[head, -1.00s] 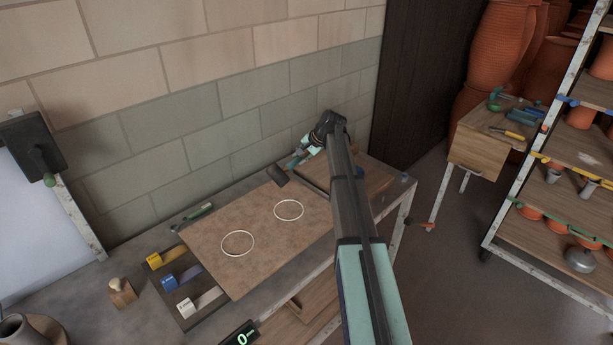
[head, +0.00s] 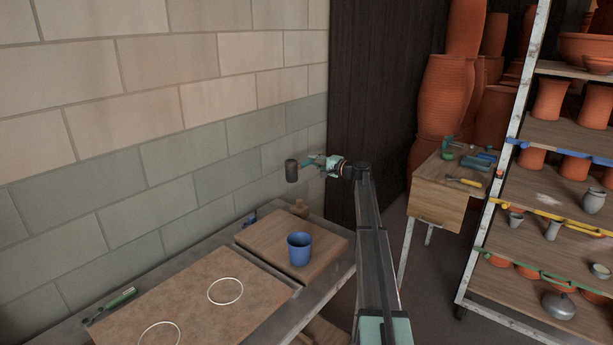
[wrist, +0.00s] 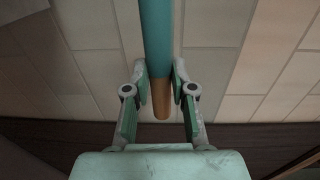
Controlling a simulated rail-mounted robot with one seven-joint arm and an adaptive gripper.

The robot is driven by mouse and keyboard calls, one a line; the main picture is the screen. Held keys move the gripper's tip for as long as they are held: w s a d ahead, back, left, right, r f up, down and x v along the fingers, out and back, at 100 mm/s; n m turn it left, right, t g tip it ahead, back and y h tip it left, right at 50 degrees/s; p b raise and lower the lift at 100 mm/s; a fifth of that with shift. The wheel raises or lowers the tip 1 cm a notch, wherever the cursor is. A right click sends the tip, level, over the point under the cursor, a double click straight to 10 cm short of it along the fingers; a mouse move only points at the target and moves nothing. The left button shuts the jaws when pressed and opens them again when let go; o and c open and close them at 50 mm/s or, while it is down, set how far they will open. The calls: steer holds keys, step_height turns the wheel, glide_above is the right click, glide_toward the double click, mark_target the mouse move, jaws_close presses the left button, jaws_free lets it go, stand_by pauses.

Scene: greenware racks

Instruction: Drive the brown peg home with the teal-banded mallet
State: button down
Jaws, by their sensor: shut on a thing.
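My gripper (head: 330,163) is shut on the mallet's handle and holds it up in front of the block wall, above the back of the bench. The mallet's dark cylindrical head (head: 291,171) hangs to the left of my gripper, clear of everything. In the wrist view, the mallet's handle (wrist: 155,45) is teal with a bare wooden end and lies between the two fingers (wrist: 160,92). A small brown upright thing (head: 300,208) stands at the back of the wooden board, below the mallet; I cannot tell for certain whether it is the peg.
A blue cup (head: 299,249) stands on the wooden board (head: 270,237). A brown work mat (head: 185,310) with two white rings lies left of it. A green-handled tool (head: 112,304) lies at the bench's back left. A side table (head: 437,200) and pot rack (head: 540,255) stand right.

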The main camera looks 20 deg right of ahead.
steer(key=shift+m+t, duration=0.3)
steer(key=shift+t, duration=0.1)
steer(key=d, duration=0.2)
steer(key=d+r, duration=0.1)
steer(key=d, duration=0.1)
steer(key=shift+w, duration=0.4)
steer(key=shift+f+b, duration=0.1)
steer(key=shift+b, duration=0.4)
step_height(320, 180, down, 10)
steer(key=b, duration=0.7)
steer(key=shift+f, duration=0.25)
steer(key=shift+r, duration=0.1)
steer(key=shift+r, duration=2.7)
steer(key=shift+b, duration=0.4)
